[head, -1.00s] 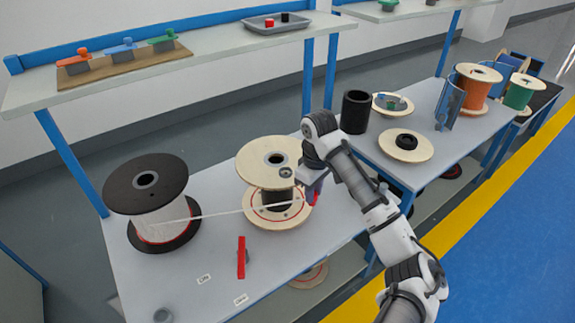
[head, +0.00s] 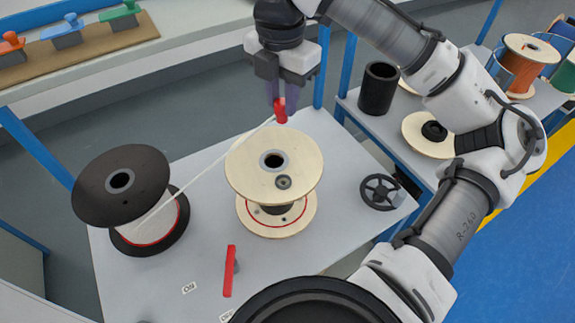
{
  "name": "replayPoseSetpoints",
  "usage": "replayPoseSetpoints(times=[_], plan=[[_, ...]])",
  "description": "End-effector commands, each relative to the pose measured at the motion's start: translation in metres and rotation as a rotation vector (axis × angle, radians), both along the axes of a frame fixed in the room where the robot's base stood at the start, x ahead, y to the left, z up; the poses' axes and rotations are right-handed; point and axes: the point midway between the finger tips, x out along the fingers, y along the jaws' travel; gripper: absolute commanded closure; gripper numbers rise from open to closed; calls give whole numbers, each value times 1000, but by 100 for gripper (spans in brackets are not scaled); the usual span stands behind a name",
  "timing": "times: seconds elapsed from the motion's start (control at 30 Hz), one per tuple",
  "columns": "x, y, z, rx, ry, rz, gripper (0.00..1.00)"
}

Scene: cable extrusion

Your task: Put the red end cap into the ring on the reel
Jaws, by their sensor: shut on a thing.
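My gripper (head: 282,96) points down and is shut on the red end cap (head: 281,112). The cap hangs below the fingers, beyond the far edge of the wooden reel (head: 255,160) as seen in the head view. A white cable (head: 215,162) runs taut from the black reel (head: 150,228) up to the cap. The small dark ring (head: 284,182) sits on the wooden reel's top flange, to the right of and nearer than its centre hole. The cap is apart from the ring.
A black handwheel (head: 381,191) is at the table's right edge. A black cylinder (head: 378,89) stands on the right-hand table.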

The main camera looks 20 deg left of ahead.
Motion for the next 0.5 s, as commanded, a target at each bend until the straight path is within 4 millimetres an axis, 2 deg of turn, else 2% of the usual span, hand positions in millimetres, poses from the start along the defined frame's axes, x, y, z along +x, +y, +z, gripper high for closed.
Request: replayPoseSetpoints(times=[0.17,0.5], plan=[[-2,0,-32,3,6,10,98],[-2,-1,-119,2,5,3,98]])
